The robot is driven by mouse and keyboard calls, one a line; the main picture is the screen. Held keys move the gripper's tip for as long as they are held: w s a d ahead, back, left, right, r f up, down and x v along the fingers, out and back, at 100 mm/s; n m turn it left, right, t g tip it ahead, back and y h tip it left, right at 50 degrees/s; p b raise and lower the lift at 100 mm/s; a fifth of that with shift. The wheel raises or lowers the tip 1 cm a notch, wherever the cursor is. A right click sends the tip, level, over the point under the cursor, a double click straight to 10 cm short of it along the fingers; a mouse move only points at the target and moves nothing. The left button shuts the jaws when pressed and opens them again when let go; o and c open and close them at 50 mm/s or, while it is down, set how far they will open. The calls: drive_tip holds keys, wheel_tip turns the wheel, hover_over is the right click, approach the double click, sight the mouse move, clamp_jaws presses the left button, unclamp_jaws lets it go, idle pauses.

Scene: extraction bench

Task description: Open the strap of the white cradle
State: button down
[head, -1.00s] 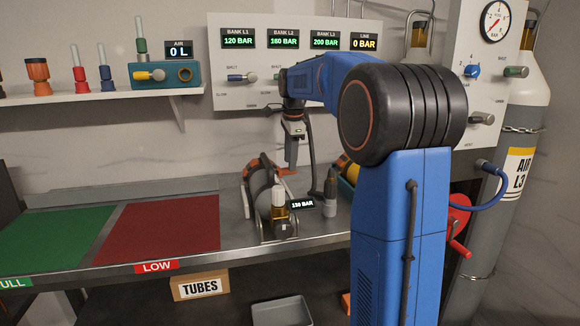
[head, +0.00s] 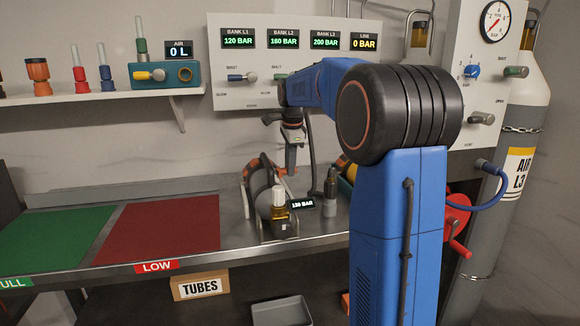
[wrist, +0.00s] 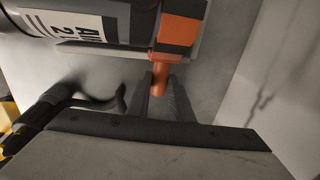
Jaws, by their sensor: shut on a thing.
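A grey cylinder (head: 262,182) lies in the white cradle (head: 245,203) on the steel bench. In the wrist view the cylinder (wrist: 75,22) shows part of a black and white label. The orange strap (wrist: 182,32) crosses beside the cylinder's end there and ends in an orange tab (wrist: 159,82). My gripper (wrist: 164,88) is shut on this tab, with a finger on each side of it. In the head view my gripper (head: 291,170) points down behind the cylinder's front end. The strap (head: 256,165) shows only in part there, and the tab's hold is hard to make out.
A small dark-topped bottle (head: 331,190) and a 130 BAR display (head: 303,203) stand close right of the cradle. A red mat (head: 160,228) and a green mat (head: 60,235) lie clear on the left. The gauge panel (head: 290,60) stands behind my arm.

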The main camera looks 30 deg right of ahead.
drive_tip(key=shift+w+a+r+h, duration=0.1)
drive_tip(key=shift+a+r+h, duration=0.2)
drive_tip(key=shift+r+h, duration=0.4)
drive_tip(key=shift+w+a+r+n+g+h, duration=0.15)
drive_tip(key=shift+w+a+r+g+h, duration=0.15)
drive_tip(key=shift+a+r+h, duration=0.8)
drive_tip(key=shift+w+a+r+n+g+h, duration=0.1)
drive_tip(key=shift+w+a+r+g+h, duration=0.15)
drive_tip(key=shift+a+r+h, duration=0.8)
drive_tip(key=shift+w+a+r+n+g+h, duration=0.2)
drive_tip(key=shift+a+r+g+h, duration=0.4)
drive_tip(key=shift+r, duration=0.95)
drive_tip(key=shift+d+t, duration=0.2)
drive_tip(key=shift+t, duration=0.05)
drive_tip(key=c, duration=1.6)
unclamp_jaws()
drive_tip(key=v, duration=1.2)
drive_tip(key=shift+a+f, duration=0.1)
drive_tip(key=shift+a, duration=0.05)
